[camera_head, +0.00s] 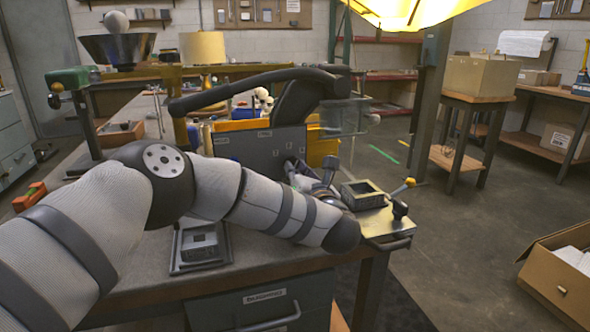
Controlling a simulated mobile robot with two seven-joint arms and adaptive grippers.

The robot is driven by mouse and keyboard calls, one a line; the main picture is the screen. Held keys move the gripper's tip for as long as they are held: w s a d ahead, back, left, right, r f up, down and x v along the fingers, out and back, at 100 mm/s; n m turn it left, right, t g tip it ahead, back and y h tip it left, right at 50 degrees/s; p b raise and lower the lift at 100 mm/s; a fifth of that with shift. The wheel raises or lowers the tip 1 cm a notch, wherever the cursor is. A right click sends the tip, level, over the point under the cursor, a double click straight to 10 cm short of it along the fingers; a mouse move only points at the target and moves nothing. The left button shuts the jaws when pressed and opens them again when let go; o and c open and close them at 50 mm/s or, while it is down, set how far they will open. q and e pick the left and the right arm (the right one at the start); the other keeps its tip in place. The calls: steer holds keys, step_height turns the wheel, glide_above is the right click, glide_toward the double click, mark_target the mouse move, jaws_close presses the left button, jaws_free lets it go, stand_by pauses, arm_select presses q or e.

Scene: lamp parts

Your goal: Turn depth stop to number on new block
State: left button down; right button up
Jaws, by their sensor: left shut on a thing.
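My left arm reaches in from the left across the bench. Its gripper (322,186) is at the bench's right end, beyond my wrist and partly hidden by it. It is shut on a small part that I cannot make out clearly. A grey block (362,192) with a dark recessed top sits just right of the gripper on a metal plate (388,224). A lever with a yellow knob (410,181) and a dark knob (400,208) are beside the block. A similar grey block (199,246) sits in a dark tray below my forearm. No number is readable. My right gripper is out of view.
A grey panel (262,152) and yellow bins stand behind the gripper. A dark curved arm (240,88) arches over the bench's back. A clear guard (343,116) stands at the back right. The floor right of the bench is open, with a cardboard box (545,285).

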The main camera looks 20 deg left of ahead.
arm_select(q)
steer(key=m, duration=0.4)
steer(key=shift+m+p, duration=0.3)
steer(key=shift+p, duration=0.05)
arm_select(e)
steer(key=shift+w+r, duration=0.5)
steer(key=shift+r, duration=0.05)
arm_select(q)
steer(key=shift+f, duration=0.1)
steer(key=c, duration=1.6)
jaws_free()
steer(key=shift+c, duration=0.2)
steer(key=shift+s, duration=0.1)
steer(key=v, duration=1.2)
